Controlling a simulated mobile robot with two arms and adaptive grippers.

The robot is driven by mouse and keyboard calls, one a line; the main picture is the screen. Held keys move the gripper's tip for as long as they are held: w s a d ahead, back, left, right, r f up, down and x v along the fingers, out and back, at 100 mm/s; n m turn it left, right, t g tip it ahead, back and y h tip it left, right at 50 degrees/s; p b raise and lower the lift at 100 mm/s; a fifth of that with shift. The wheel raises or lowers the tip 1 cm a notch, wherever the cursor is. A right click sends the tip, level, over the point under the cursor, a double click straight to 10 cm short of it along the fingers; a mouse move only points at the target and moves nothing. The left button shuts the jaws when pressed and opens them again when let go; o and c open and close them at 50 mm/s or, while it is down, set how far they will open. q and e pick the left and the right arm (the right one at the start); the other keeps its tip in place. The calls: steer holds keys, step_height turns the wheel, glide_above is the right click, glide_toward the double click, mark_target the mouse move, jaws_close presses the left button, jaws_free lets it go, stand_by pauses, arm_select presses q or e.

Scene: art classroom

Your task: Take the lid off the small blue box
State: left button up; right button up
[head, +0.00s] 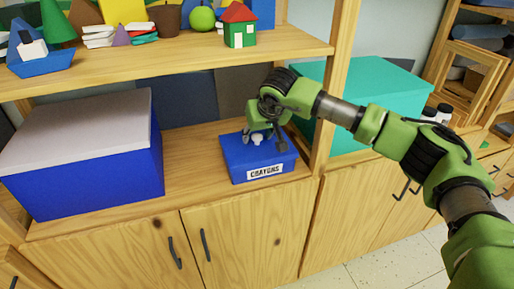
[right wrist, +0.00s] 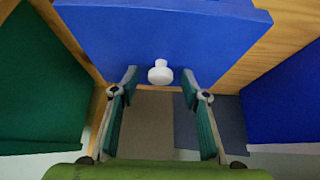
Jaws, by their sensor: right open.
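The small blue box (head: 265,172) with a "CRAYONS" label on its front stands on the lower shelf, its blue lid (right wrist: 160,40) on top. A white knob (head: 257,139) rises from the lid, and in the right wrist view the knob (right wrist: 160,73) shows between and just beyond the fingertips. My right gripper (head: 263,137) is over the lid, and in the right wrist view the gripper (right wrist: 160,85) is open with a finger on each side of the knob, apart from it. My left gripper is not in view.
A large blue box with a grey lid (head: 75,130) stands left on the same shelf. A teal box (head: 375,85) stands right, behind a wooden upright (head: 335,85). The upper shelf (head: 180,62) holds a toy house, a green ball and other shapes. Bare shelf shows between the blue boxes.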

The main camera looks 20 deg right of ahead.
jaws_close()
steer(key=shift+r, duration=0.1)
